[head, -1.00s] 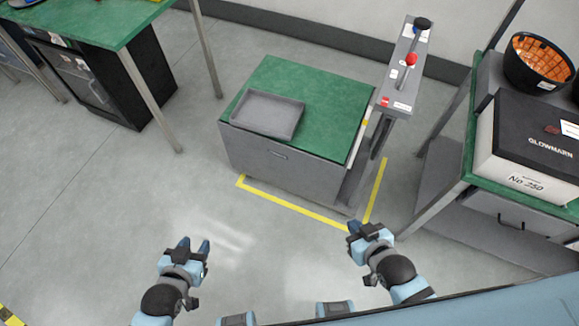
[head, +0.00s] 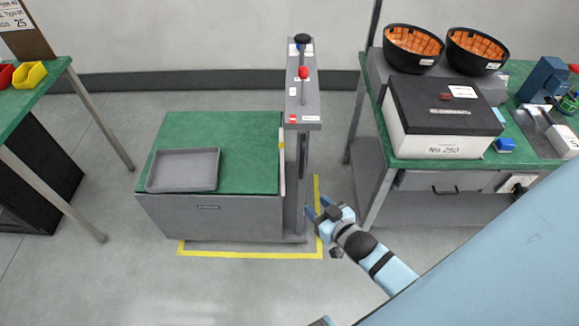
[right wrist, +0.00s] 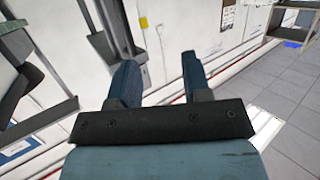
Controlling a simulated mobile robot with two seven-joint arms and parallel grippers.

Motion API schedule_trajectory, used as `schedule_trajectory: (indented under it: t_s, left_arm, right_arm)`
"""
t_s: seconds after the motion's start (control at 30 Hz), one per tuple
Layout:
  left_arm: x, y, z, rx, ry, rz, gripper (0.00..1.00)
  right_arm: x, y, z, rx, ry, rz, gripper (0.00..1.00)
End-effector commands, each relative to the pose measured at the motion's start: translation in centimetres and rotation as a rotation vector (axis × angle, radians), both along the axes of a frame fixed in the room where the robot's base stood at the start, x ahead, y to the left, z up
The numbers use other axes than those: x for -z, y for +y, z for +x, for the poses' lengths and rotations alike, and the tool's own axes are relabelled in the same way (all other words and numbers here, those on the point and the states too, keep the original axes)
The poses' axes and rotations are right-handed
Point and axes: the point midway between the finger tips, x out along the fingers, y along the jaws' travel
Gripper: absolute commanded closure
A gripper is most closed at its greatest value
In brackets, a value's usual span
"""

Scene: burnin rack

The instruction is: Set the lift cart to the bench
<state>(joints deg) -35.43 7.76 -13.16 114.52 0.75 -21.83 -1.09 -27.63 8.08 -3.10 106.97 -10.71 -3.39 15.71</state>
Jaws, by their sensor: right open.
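The lift cart (head: 222,216) stands on the floor inside a yellow taped outline, with a green top and a grey tray (head: 183,170) on it. Its grey post (head: 303,100) rises at the right side, with a lever ending in a black knob (head: 303,39) and a red knob (head: 304,73). The bench (head: 440,163), green-topped, stands to the right, with a floor gap between it and the cart. My right gripper (head: 321,213) is open and empty in front of that gap, near the post's foot; it also shows in the right wrist view (right wrist: 160,72).
On the bench are a black-lidded white box (head: 440,115), two black bowls with orange insides (head: 413,48) and a blue device (head: 545,80). Another green table (head: 40,90) with a yellow bin (head: 30,74) stands at the left. Floor in front of the cart is clear.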

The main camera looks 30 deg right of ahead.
Motion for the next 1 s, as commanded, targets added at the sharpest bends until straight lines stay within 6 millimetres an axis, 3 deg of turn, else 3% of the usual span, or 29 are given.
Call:
schedule_trajectory:
  t_s: [0.03, 0.13, 0.23, 0.47, 0.8, 1.0]
  left_arm:
    - [2.7, -0.1, 0.0, 0.001, 0.004, -0.001, 0.57]
    - [4.4, -0.3, 0.0, 0.004, 0.008, -0.004, 0.57]
    - [4.8, -0.4, 0.0, 0.006, 0.009, -0.005, 0.57]
    - [3.9, -0.4, 0.2, 0.006, 0.000, -0.007, 0.57]
    - [3.7, -0.2, 0.2, 0.006, -0.004, -0.001, 0.57]
    - [4.1, -0.1, 0.0, 0.006, 0.003, 0.003, 0.57]
  right_arm:
    - [1.7, -2.1, 1.8, 0.022, -0.071, 0.005, 0.56]
    - [1.6, -5.1, 3.9, 0.040, -0.181, 0.023, 0.56]
    - [1.2, -6.5, 5.0, 0.041, -0.239, 0.037, 0.56]
    - [0.6, -6.8, 7.6, 0.040, -0.253, 0.041, 0.56]
    - [0.6, -6.5, 14.7, 0.041, -0.252, 0.041, 0.56]
    - [0.7, -6.4, 17.6, 0.041, -0.250, 0.040, 0.56]
